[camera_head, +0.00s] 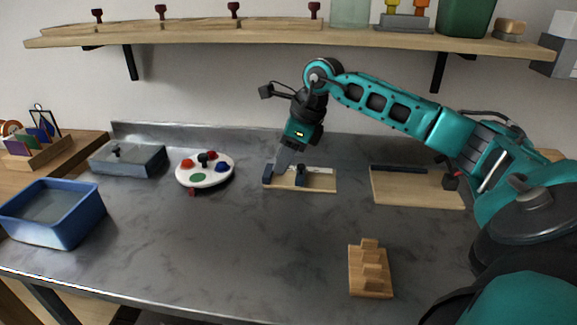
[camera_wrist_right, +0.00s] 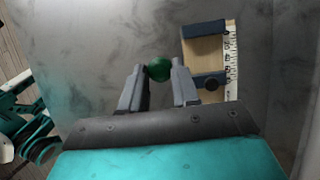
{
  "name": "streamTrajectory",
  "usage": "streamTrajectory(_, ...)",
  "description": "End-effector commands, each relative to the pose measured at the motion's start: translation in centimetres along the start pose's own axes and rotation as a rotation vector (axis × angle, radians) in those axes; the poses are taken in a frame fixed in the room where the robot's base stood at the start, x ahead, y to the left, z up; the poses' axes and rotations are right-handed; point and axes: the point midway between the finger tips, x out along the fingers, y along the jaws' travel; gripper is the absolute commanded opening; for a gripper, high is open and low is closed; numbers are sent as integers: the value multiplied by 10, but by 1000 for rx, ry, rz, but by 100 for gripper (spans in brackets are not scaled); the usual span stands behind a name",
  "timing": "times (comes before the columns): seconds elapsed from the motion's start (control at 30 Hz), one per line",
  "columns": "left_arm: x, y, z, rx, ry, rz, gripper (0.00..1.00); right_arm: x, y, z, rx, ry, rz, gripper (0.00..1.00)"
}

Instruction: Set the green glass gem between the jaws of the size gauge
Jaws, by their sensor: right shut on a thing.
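My right gripper (camera_head: 280,165) is shut on the green glass gem (camera_wrist_right: 158,69). The gem sits between the fingertips in the right wrist view; I cannot make it out in the head view. The size gauge (camera_head: 320,184) is a wooden base with a white scale and two dark blue jaws. In the right wrist view the gauge (camera_wrist_right: 203,52) lies just right of the gem, with a bare wooden gap between its jaws. The gem is beside that gap in this view; its height above the gauge is unclear. My left gripper is out of view.
A round white palette (camera_head: 216,178) with coloured gems stands left of the gauge. A grey box (camera_head: 130,161) and blue tub (camera_head: 62,232) are farther left. A wooden board (camera_head: 420,190) lies right, a stepped wooden block (camera_head: 369,272) in front. The middle front counter is clear.

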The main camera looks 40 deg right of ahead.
Motion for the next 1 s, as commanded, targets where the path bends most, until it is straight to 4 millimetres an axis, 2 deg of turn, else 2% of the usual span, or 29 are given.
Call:
streamTrajectory(0.2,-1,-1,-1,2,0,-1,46,0,-42,2,3,-4,2,2)
streamTrajectory(0.37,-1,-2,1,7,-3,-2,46,0,-67,2,2,-3,2,2)
streamTrajectory(0.4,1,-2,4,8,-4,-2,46,11,-66,-4,0,3,6,2)
streamTrajectory(0.5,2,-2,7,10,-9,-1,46,24,-65,-10,-1,2,4,2)
streamTrajectory(0.67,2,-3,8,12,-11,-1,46,32,-66,-13,-1,1,2,2)
streamTrajectory(0.9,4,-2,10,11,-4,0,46,63,-65,-26,-1,1,3,2)
streamTrajectory(1.0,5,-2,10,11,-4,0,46,66,-70,-26,-1,-2,1,2)
